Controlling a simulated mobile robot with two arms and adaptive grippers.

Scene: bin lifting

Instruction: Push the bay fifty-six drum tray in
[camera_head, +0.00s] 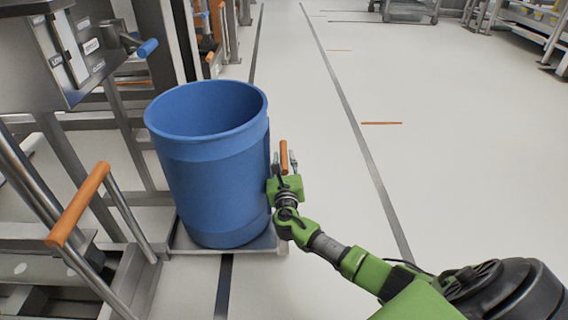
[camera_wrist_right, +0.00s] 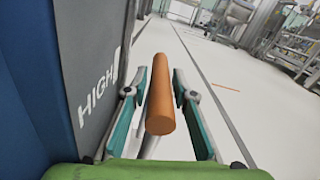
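The blue drum (camera_head: 210,165) stands upright and looks open-topped in the head view. It rests on a low, flat grey tray (camera_head: 181,240), which sticks out from the metal frame at left. An orange bar handle (camera_head: 283,157) is upright at the drum's right side; it also shows in the right wrist view (camera_wrist_right: 160,100). My right gripper (camera_head: 285,163) is beside the drum. In the wrist view, its open fingers (camera_wrist_right: 162,95) stand on both sides of the handle, with gaps visible. How the handle joins the tray is hidden. My left gripper is out of view.
Another orange handle (camera_head: 78,205) sits on metal rails at left. A grey control box (camera_head: 75,50) with a blue-tipped lever (camera_head: 147,47) stands above the frame. In the wrist view, a grey panel (camera_wrist_right: 92,70) reads "HIGH". The pale floor (camera_head: 345,190) at right is clear.

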